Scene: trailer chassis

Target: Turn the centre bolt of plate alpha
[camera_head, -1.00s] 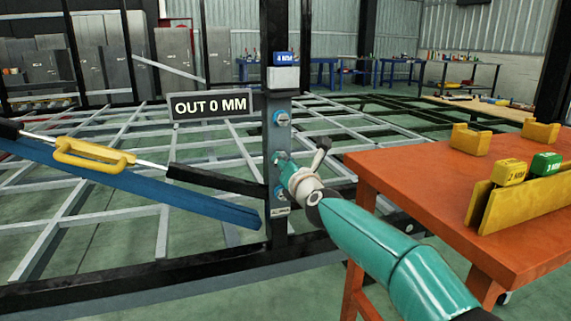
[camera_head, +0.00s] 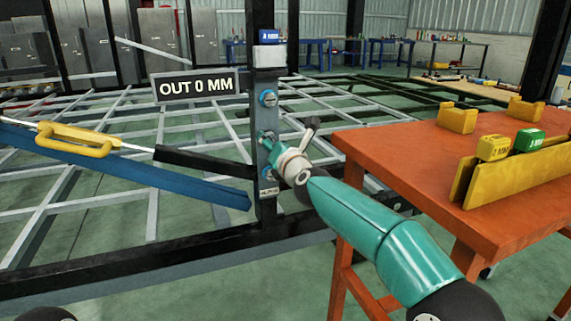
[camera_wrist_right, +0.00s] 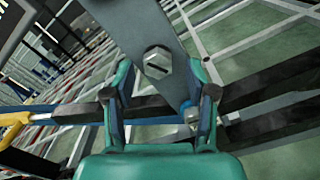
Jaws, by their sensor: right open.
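Plate alpha (camera_head: 266,115) is a grey upright plate with bolts on a dark post, its small label at the foot. The upper bolt (camera_head: 268,98) is blue and clear of my gripper. My right gripper (camera_head: 268,141) is open at the plate's middle and partly hides the centre bolt. In the right wrist view, a slotted grey bolt head (camera_wrist_right: 157,62) on the plate lies between the open fingertips, with a gap on each side. A second bolt (camera_wrist_right: 191,115) shows lower down beside the right finger. My left gripper is not in view.
A sign (camera_head: 196,86) reads OUT 0 MM. An orange table (camera_head: 420,150) with yellow holders stands close on the right. The chassis frame (camera_head: 110,110) spreads behind.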

